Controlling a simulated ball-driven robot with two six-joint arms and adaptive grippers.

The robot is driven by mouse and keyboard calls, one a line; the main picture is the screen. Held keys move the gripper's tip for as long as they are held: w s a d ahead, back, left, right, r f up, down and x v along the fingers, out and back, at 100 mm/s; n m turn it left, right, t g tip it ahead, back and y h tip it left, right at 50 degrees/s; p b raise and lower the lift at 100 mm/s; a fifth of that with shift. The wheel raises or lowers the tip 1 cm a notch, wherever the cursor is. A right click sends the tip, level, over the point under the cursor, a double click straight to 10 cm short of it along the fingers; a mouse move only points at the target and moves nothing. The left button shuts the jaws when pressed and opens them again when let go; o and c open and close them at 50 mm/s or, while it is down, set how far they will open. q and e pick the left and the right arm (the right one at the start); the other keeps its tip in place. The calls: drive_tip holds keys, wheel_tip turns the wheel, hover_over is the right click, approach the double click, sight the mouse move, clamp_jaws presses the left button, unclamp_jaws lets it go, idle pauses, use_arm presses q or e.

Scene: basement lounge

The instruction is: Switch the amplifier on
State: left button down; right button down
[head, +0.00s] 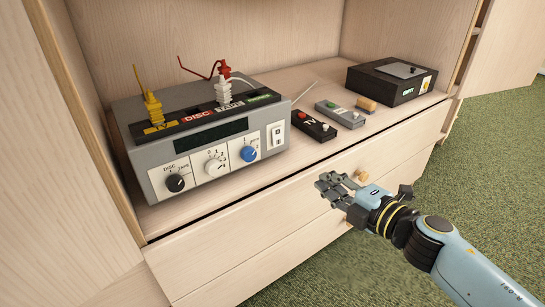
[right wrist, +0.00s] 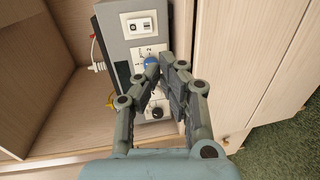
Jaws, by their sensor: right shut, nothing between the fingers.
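The grey amplifier (head: 255,108) stands on the cabinet shelf at the left of the head view. Its front has a dark display (head: 211,134), a black knob (head: 175,183) marked DISC and TAPE, a white knob (head: 214,167), a blue knob (head: 249,154) and a white rocker switch (head: 277,135) at the right end. The switch also shows in the right wrist view (right wrist: 141,27). My right gripper (head: 328,187) is shut and empty, in front of the drawers, apart from the amplifier. In the right wrist view its fingers partly cover the panel near the blue knob (right wrist: 151,62).
Yellow (head: 152,105), red and white plugs stand in the strip on top of the amplifier. Drawers are below; green carpet is right.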

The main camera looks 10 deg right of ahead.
sight(279, 144)
use_arm(q)
drive_tip(key=shift+s+d+f+b, duration=0.1)
drive_tip(key=shift+s+f+b, duration=0.3)
drive_tip(key=shift+s+f, duration=0.3)
use_arm(e)
drive_tip(key=shift+w+r+n, duration=0.15)
drive_tip(key=shift+w+r, duration=0.1)
drive_tip(key=shift+w, duration=0.3)
drive_tip(key=shift+w+r+n, duration=0.15)
drive_tip(key=shift+w+r, duration=0.05)
drive_tip(key=shift+w, duration=0.35)
